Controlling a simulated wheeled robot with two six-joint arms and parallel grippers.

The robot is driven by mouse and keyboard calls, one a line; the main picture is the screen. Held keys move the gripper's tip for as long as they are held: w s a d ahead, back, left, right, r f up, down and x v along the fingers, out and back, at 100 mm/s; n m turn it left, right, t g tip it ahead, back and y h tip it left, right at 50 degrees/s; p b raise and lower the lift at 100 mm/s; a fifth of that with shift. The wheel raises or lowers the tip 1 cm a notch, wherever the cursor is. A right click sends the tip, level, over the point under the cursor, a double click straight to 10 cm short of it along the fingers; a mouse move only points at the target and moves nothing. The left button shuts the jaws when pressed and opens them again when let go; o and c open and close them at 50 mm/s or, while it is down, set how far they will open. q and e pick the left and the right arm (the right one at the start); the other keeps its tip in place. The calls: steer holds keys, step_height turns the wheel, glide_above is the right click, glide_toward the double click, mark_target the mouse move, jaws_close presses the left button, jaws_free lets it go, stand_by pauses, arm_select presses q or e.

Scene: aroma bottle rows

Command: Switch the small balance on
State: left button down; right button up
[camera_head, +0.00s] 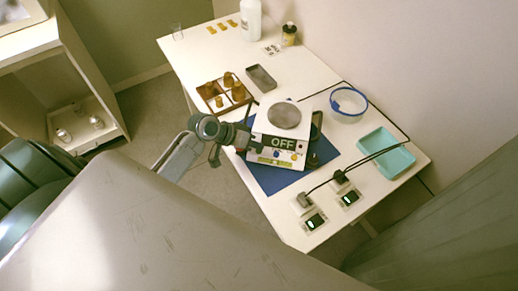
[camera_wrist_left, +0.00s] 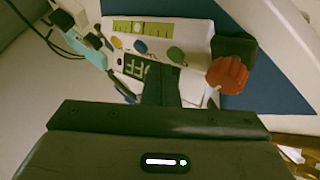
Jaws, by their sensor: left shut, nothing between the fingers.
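The small balance (camera_head: 262,133) is a white box with a round metal pan (camera_head: 284,115). It stands on a blue mat (camera_head: 262,182). Its dark display (camera_head: 283,143) reads OFF, with a blue button and an orange button below. In the left wrist view, the balance's panel (camera_wrist_left: 195,38) appears upside down, with orange (camera_wrist_left: 117,42), blue (camera_wrist_left: 140,47) and green (camera_wrist_left: 175,54) round buttons. My left gripper (camera_head: 249,142) is shut and empty at the left side of the panel. Its fingers (camera_wrist_left: 162,75) partly cover the display; contact cannot be told. My right gripper is out of view.
A red knob (camera_wrist_left: 228,73) is close to the fingers. Plugs and cables are at the table's front right.

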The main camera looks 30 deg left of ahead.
arm_select(q)
steer(key=shift+f, duration=0.15)
stand_by(0.5)
steer(key=shift+f, duration=0.35)
stand_by(0.4)
steer(key=shift+r+p, duration=0.55)
steer(key=shift+p, duration=0.05)
step_height(320, 180, up, 6)
steer(key=p, duration=0.5)
